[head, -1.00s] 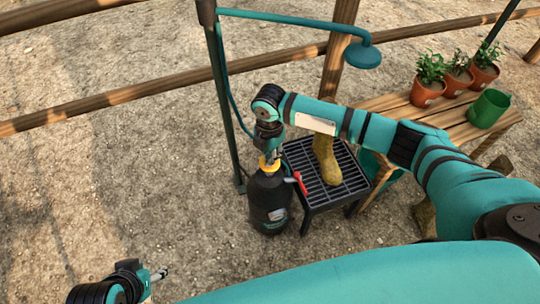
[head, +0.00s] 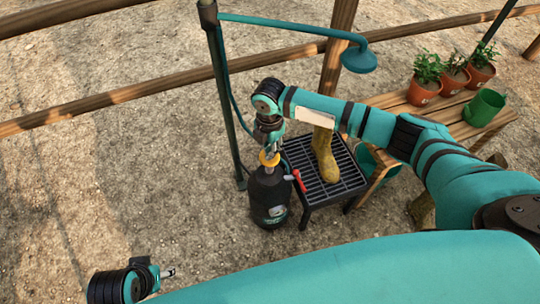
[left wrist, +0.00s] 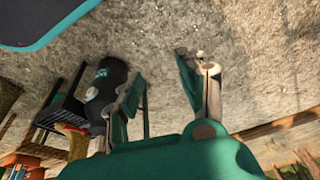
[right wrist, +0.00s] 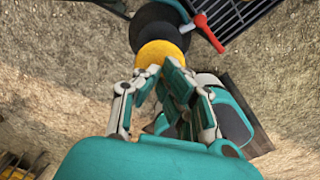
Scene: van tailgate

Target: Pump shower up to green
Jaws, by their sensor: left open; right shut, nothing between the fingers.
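The shower's pressure bottle (head: 268,200) is black with a yellow collar (head: 269,160) on top and stands upright on the ground. A red lever (head: 299,180) sits beside it on the right. In the right wrist view the yellow collar (right wrist: 158,52) lies just beyond the fingertips. My right gripper (head: 271,148) points down over the bottle top, shut and empty; whether it touches the collar or a pump handle is hidden. My left gripper (head: 170,272) is open and empty, low at the left, away from the bottle. In the left wrist view a pale round spot (left wrist: 91,94) shows on the bottle; no green zone is readable.
A green shower post (head: 222,95) with a shower head (head: 359,59) rises behind the bottle. A black grate stand (head: 345,185) with a yellow boot (head: 325,160) is close on the right. A wooden bench (head: 400,102) carries potted plants and a green pot. Ground at left is free.

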